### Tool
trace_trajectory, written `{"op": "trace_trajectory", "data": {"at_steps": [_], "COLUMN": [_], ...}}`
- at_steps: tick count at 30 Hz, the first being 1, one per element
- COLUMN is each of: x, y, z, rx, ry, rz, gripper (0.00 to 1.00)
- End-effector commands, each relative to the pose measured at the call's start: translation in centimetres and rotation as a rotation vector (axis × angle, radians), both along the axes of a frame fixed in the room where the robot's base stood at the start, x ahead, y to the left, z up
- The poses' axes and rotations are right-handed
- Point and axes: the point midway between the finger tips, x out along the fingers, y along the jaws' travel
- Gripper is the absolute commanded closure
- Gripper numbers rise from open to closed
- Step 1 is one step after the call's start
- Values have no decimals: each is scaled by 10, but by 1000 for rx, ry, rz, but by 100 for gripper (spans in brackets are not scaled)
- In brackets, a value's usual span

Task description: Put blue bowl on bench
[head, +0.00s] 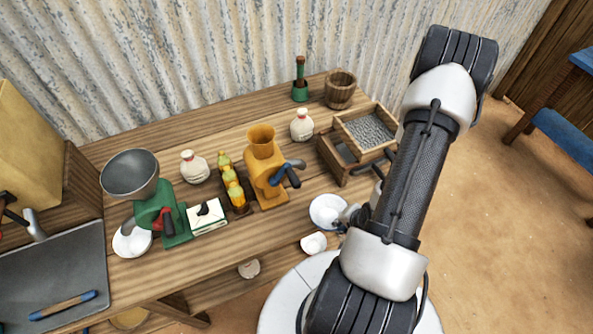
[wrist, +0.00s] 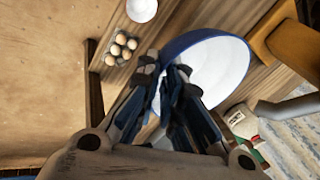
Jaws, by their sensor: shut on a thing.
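The blue bowl (wrist: 222,62) has a blue outside and rim and a white inside. In the wrist view my gripper (wrist: 172,72) is shut on its near rim, and the bowl looks tilted. In the head view the bowl (head: 325,209) shows mostly its white inside, over the front right part of the wooden bench (head: 225,245). My gripper is just right of it there, partly hidden by my arm. I cannot tell whether the bowl touches the bench top.
An orange grinder (head: 263,170) and a wooden sieve box (head: 350,150) stand behind the bowl. A small white bowl (head: 313,243) is near the front edge. The wrist view shows several eggs (wrist: 121,48) in a holder. Bare bench lies left of the bowl.

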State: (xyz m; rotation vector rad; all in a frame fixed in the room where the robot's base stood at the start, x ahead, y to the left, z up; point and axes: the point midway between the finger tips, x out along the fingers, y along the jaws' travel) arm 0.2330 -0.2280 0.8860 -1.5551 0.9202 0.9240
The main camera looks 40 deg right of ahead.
Motion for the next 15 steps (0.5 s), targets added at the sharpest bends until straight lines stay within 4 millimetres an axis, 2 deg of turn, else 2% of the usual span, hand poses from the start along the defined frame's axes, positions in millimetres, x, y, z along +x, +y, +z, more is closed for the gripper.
{"op": "trace_trajectory", "data": {"at_steps": [4, 9, 15], "x": [9, 32, 86], "y": [-3, -8, -19], "z": [-3, -7, 0], "rx": [-3, -9, -4], "ry": [-2, -4, -2], "rz": [3, 6, 8], "gripper": [100, 100, 100]}}
